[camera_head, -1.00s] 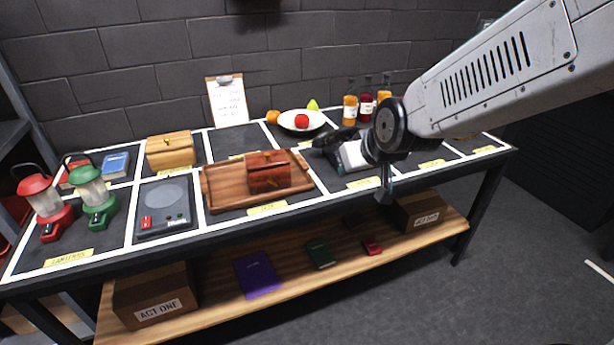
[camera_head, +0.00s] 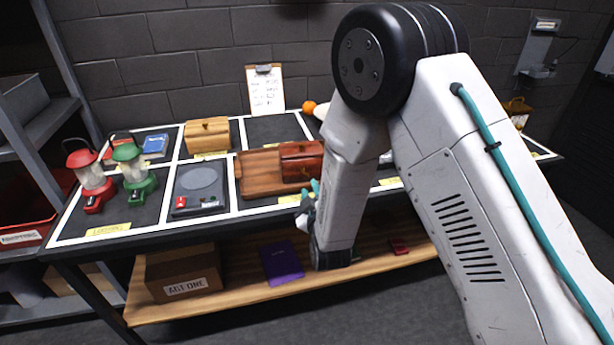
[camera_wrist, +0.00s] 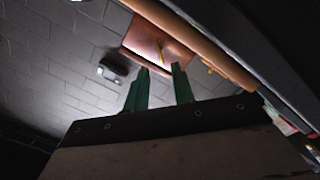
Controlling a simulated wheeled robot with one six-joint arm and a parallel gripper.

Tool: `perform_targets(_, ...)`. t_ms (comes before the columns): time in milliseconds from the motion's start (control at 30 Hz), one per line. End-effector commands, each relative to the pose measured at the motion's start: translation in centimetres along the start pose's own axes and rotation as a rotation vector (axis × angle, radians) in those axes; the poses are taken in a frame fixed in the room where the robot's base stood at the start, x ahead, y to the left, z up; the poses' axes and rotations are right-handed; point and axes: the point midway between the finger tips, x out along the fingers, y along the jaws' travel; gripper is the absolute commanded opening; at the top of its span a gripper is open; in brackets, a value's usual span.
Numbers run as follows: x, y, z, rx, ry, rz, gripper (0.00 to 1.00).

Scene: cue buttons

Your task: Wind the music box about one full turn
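A reddish-brown wooden box (camera_head: 301,160) sits on the right part of a wooden tray (camera_head: 258,178) on the table. A tan wooden box (camera_head: 208,136) stands behind and to the left of it. I cannot tell for certain which is the music box. My gripper (camera_head: 307,200) is in front of the table edge, just below the reddish box in the picture. In the wrist view, its two green fingers (camera_wrist: 160,82) are apart with nothing between them. Beyond them is the reddish box (camera_wrist: 150,38) with a small brass piece (camera_wrist: 161,52), apart from the fingertips.
A scale-like device (camera_head: 200,188), a green lantern (camera_head: 133,172) and a red lantern (camera_head: 90,180) stand to the left. A clipboard (camera_head: 265,90) leans at the wall. The lower shelf holds a carton (camera_head: 183,272) and a purple book (camera_head: 282,262). My arm hides the table's right part.

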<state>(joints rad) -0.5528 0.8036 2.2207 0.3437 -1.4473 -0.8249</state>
Motion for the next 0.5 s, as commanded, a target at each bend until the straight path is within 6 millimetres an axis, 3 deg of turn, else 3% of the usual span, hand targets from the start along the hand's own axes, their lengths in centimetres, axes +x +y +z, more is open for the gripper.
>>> perform_targets(167,1.2,-0.2,0.0,-0.010,0.011,0.013,0.25)
perform_targets(500,6.4,-0.2,0.0,-0.009,0.010,0.011,0.25)
